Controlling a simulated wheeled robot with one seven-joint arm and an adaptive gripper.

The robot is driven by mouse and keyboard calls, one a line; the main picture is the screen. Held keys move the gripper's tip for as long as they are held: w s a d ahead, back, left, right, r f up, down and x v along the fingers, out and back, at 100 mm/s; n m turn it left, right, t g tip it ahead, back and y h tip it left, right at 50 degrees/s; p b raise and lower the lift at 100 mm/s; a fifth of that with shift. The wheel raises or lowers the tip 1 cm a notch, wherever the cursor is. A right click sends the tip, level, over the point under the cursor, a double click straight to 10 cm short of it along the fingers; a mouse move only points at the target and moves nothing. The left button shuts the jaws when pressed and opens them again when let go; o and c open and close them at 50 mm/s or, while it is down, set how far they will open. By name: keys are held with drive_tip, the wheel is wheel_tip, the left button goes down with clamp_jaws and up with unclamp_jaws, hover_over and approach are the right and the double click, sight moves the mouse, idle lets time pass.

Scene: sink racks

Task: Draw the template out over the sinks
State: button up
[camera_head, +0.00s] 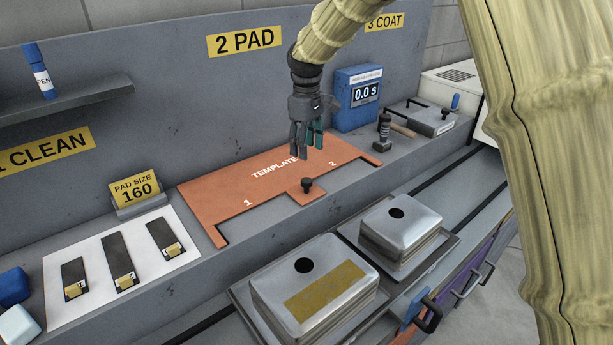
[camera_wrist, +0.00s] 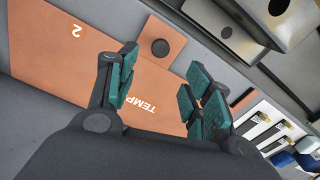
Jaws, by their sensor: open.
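The orange template (camera_head: 240,190) lies flat on the grey ledge, with "TEMPLATE", 1 and 2 printed on it and a black knob (camera_head: 307,185) on its front tab. In the wrist view the template (camera_wrist: 60,70) fills the left and middle, with its knob (camera_wrist: 160,47) beyond the fingers. My gripper (camera_head: 305,150) is open and empty above the template's back part, behind the knob. In the wrist view its teal-padded fingers (camera_wrist: 160,95) are apart. Two upturned metal sinks stand in front and below: the nearer sink (camera_head: 265,290) has a yellowish patch, the farther sink (camera_head: 425,230) none.
A blue timer box (camera_head: 357,98) reading 0.0 s and a dark knobbed tool (camera_head: 383,132) stand right of the template. A white sheet with several dark pads (camera_head: 90,250) and a yellow "PAD SIZE 160" sign (camera_head: 136,190) are at left. Drawer handles (camera_head: 467,283) project at the right front.

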sight(307, 180)
wheel_tip(307, 180, down, 11)
drive_tip(key=p, duration=0.2)
drive_tip(key=shift+r+p, duration=0.2)
drive_tip(key=shift+p, duration=0.2)
clamp_jaws()
